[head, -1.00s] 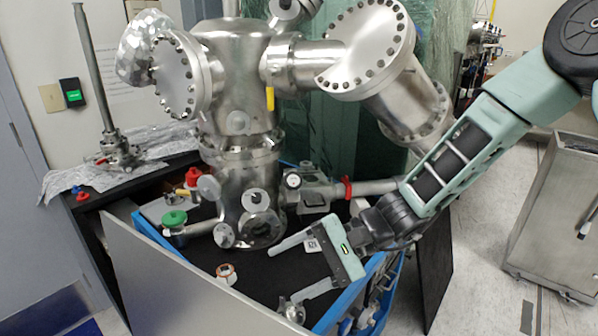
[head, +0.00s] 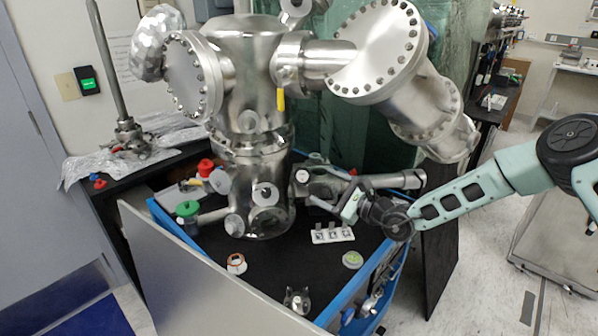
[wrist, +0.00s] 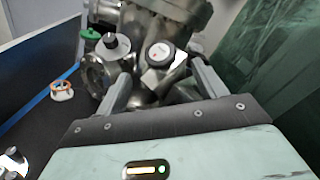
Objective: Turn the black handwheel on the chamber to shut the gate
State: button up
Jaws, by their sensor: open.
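The chamber (head: 255,110) is a tall bolted steel vessel. A small round part with a black rim and pale face, apparently the black handwheel (head: 301,176), sits low on its right side; it also shows in the wrist view (wrist: 164,54), with red marking on its face. My gripper (head: 317,182) is open and empty, pointing left at this part from its right. In the wrist view the part lies ahead, between the two fingers of my gripper (wrist: 160,74) and beyond their tips. I see no clear contact. The gate itself cannot be made out.
A green knob (head: 187,209) and a red knob (head: 205,167) stand at the chamber's left. A horizontal steel tube (head: 405,180) runs behind my gripper.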

aim_at(303, 177)
jog(key=p+x, duration=0.1)
jog(key=x, duration=0.9)
jog(key=shift+w+a+p, duration=0.1)
jog(key=shift+a+p, duration=0.1)
jog(key=shift+p, duration=0.2)
jog(key=shift+c, duration=0.3)
jog(key=c, duration=0.9)
